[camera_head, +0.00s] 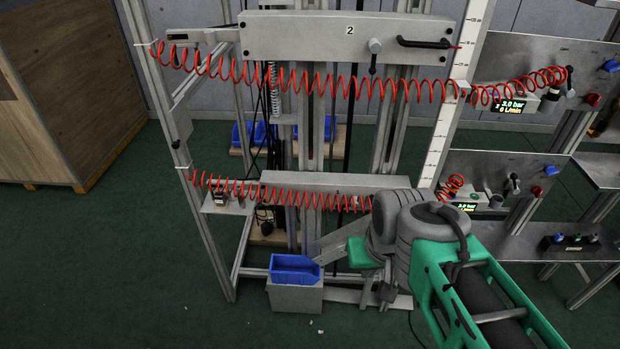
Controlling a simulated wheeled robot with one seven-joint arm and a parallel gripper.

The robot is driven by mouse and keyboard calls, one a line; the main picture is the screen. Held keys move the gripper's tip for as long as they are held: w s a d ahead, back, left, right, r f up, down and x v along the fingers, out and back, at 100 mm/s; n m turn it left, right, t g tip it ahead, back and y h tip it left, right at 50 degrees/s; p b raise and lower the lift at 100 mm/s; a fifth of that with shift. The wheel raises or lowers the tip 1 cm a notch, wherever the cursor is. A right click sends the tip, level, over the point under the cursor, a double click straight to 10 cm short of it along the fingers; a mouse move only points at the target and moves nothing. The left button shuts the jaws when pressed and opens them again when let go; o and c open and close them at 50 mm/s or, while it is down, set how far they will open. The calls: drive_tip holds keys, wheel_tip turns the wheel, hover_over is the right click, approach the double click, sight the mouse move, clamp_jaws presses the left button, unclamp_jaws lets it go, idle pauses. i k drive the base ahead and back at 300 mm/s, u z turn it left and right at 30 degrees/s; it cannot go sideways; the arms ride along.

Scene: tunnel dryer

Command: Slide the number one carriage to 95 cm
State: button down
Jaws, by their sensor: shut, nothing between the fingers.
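The lower carriage (318,181) is a long pale grey block across the frame. No number is visible on it, and my arm covers its right end, so its handle and clamp are hidden. The upper carriage (275,37) is marked 2 and has a black bar handle (423,43) and a clamp lever (375,48). A white upright scale (440,140) runs along the right side of the frame; its figures are too small to read. My green and grey arm comes in from the lower right and reaches in front of the lower carriage. I cannot make out my fingertips behind my wrist.
Red coiled hoses (300,82) stretch across the frame at both carriages. A blue bin (293,268) sits on a grey block low in front. Panels with gauges and valves (505,108) stand at the right. A wooden crate (60,90) is at the left; the green floor between is mostly clear.

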sight(340, 184)
drive_tip(key=u, duration=1.95)
drive_tip(key=i, duration=0.5)
drive_tip(key=z, duration=1.7)
